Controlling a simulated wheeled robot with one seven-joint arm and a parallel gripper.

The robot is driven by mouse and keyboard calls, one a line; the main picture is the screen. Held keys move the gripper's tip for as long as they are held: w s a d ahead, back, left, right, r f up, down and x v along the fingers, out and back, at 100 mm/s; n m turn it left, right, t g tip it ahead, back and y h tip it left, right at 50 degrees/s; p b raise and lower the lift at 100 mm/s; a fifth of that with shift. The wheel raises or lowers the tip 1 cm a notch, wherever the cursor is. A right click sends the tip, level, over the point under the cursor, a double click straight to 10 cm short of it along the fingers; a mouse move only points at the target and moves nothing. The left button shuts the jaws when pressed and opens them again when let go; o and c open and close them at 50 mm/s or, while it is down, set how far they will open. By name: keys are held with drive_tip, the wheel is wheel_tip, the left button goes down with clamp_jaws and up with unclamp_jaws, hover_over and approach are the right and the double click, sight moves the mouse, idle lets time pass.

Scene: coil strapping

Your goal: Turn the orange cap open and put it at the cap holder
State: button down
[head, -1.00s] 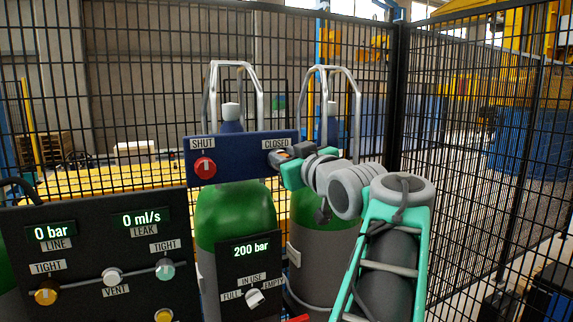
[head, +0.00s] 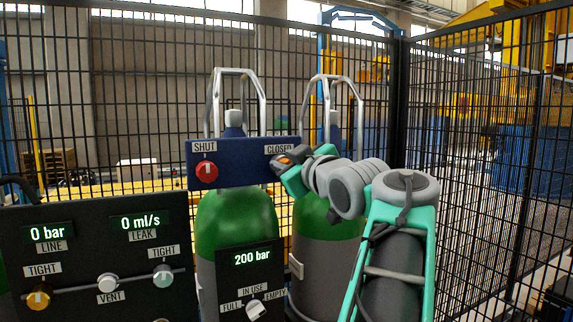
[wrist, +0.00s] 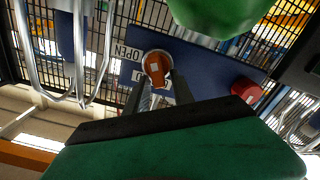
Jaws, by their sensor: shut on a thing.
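The orange cap (wrist: 155,68) is a knob with a pale mark, seated on a round grey base on the blue panel (wrist: 196,68) in the wrist view. In the head view only a bit of the orange cap (head: 285,160) shows at the panel's right end, below the CLOSED label. My gripper (wrist: 158,84) is shut on the cap, one dark finger on each side. In the head view my gripper (head: 283,162) covers part of the panel's right end. An upside-down OPEN label is beside the cap. I cannot make out the cap holder.
A red knob (head: 207,173) under SHUT is on the panel's left part. Green-topped cylinders (head: 236,222) with metal guard frames stand behind and below. A black gauge panel (head: 95,262) is at lower left. A mesh fence (head: 480,140) runs behind.

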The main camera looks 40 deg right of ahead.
drive_tip(key=shift+f, duration=0.1)
drive_tip(key=shift+f+n+b, duration=0.15)
drive_tip(key=shift+n+b, duration=0.25)
drive_tip(key=shift+b, duration=0.3)
drive_tip(key=n+b, duration=0.2)
drive_tip(key=b, duration=0.1)
drive_tip(key=n+b, duration=0.1)
drive_tip(key=n, duration=0.1)
drive_tip(key=shift+w+a+f+b, duration=0.1)
drive_tip(key=shift+a+f+b, duration=0.1)
drive_tip(key=shift+a+b, duration=0.1)
drive_tip(key=shift+r+n, duration=0.1)
drive_tip(key=shift+n, duration=0.5)
drive_tip(key=shift+a+f+n+b, duration=0.1)
drive_tip(key=shift+f+n+b, duration=0.15)
drive_tip(key=shift+n+b, duration=1)
drive_tip(key=shift+f+n+b, duration=0.2)
drive_tip(key=shift+n+b, duration=0.95)
drive_tip(key=shift+n, duration=0.1)
drive_tip(key=c, duration=1.6)
unclamp_jaws()
clamp_jaws()
